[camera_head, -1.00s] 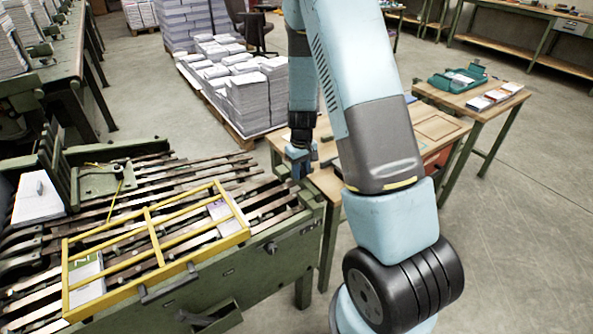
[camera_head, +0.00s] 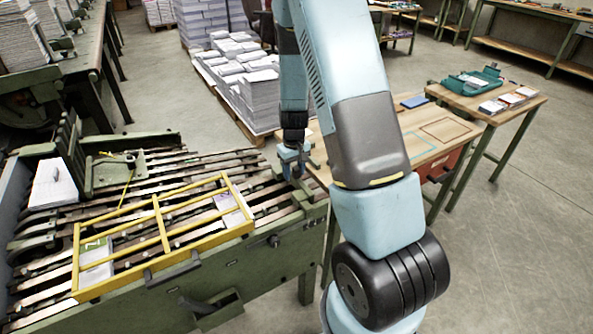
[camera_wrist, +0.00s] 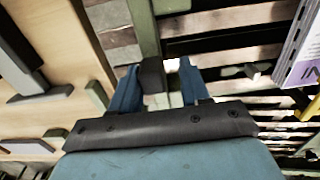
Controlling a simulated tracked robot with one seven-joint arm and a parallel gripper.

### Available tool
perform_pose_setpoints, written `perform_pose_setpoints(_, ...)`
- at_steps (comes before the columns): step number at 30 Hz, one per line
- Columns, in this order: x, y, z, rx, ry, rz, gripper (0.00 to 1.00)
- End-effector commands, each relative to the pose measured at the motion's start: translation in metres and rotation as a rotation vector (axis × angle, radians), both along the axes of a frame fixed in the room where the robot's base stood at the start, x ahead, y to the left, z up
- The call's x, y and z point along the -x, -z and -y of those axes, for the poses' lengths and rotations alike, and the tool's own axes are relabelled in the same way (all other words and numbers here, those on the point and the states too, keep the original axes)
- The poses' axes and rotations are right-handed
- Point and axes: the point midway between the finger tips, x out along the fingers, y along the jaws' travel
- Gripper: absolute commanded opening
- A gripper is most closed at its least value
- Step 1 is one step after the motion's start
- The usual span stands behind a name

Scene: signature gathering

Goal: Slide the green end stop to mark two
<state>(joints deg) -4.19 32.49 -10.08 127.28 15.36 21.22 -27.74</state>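My gripper (camera_head: 293,170) is low at the right end of the green gathering machine (camera_head: 225,262), beside its slatted bed. In the wrist view my gripper (camera_wrist: 160,88) has its two blue fingers apart. A green bar (camera_wrist: 143,25) with a dark block (camera_wrist: 152,72) at its near end shows between and beyond the fingers. There is a gap between the block and the right finger; contact with the left finger cannot be told. This bar looks like the green end stop, but I cannot be sure. I cannot make out the numbered marks.
A yellow frame (camera_head: 163,254) with paper stacks inside lies on the slatted bed, left of my gripper. A wooden table (camera_head: 424,128) stands close on the right. A pallet of paper stacks (camera_head: 247,95) is behind. Open floor lies to the far right.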

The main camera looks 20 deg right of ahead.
Motion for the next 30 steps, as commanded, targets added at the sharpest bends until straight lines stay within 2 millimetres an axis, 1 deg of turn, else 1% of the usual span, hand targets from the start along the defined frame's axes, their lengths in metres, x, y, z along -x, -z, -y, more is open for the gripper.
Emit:
perform_pose_setpoints(1,0.000,0.000,0.000,-0.001,0.000,0.000,0.46)
perform_pose_setpoints(3,0.000,0.000,0.001,0.000,0.001,-0.001,0.51)
perform_pose_setpoints(10,0.001,0.000,0.003,0.001,0.004,-0.001,0.51)
perform_pose_setpoints(14,0.001,-0.007,0.003,0.001,0.004,0.000,0.51)
perform_pose_setpoints(17,0.000,-0.018,0.003,0.001,0.003,0.001,0.51)
perform_pose_setpoints(20,0.000,-0.033,0.003,0.001,0.004,0.002,0.51)
perform_pose_setpoints(30,-0.001,-0.093,0.003,0.001,0.004,0.003,0.51)
